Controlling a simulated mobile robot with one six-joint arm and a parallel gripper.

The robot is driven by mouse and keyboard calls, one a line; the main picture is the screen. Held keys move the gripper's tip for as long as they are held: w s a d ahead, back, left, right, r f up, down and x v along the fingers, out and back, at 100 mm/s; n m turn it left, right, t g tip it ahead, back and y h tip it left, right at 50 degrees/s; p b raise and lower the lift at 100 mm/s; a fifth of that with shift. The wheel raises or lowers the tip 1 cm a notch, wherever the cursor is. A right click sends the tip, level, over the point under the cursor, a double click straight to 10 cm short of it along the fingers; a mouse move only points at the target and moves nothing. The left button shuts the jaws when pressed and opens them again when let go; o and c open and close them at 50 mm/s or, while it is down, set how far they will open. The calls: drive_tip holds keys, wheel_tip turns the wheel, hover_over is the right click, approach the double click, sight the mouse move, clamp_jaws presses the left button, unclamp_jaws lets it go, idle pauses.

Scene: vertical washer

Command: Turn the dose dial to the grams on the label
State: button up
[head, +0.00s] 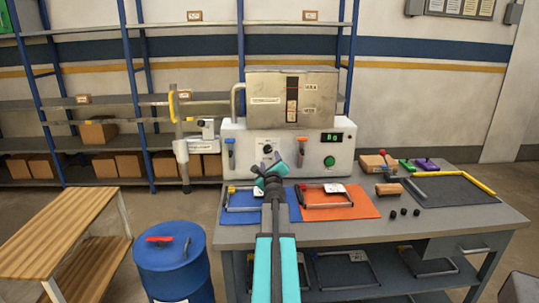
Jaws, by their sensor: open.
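The dose dial (267,148) looks like a small dark knob on a pale plate, on the front of the white washer (232,134). Its pointer and scale are too small to read. My gripper (275,169) is open in front of the washer, just below and right of the dial in the picture. I cannot tell its distance from the panel. A white label strip (265,100) is on the steel upper part, but its text is unreadable. A green display (331,137) glows at the panel's right, its digits unclear.
Blue (294,212) and orange (355,208) mats with wire frames lie on the grey bench (460,217). A blue drum (172,265) stands at left.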

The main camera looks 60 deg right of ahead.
sight(269, 152)
drive_tip(key=shift+x, duration=4.1)
drive_tip(key=c, duration=1.1)
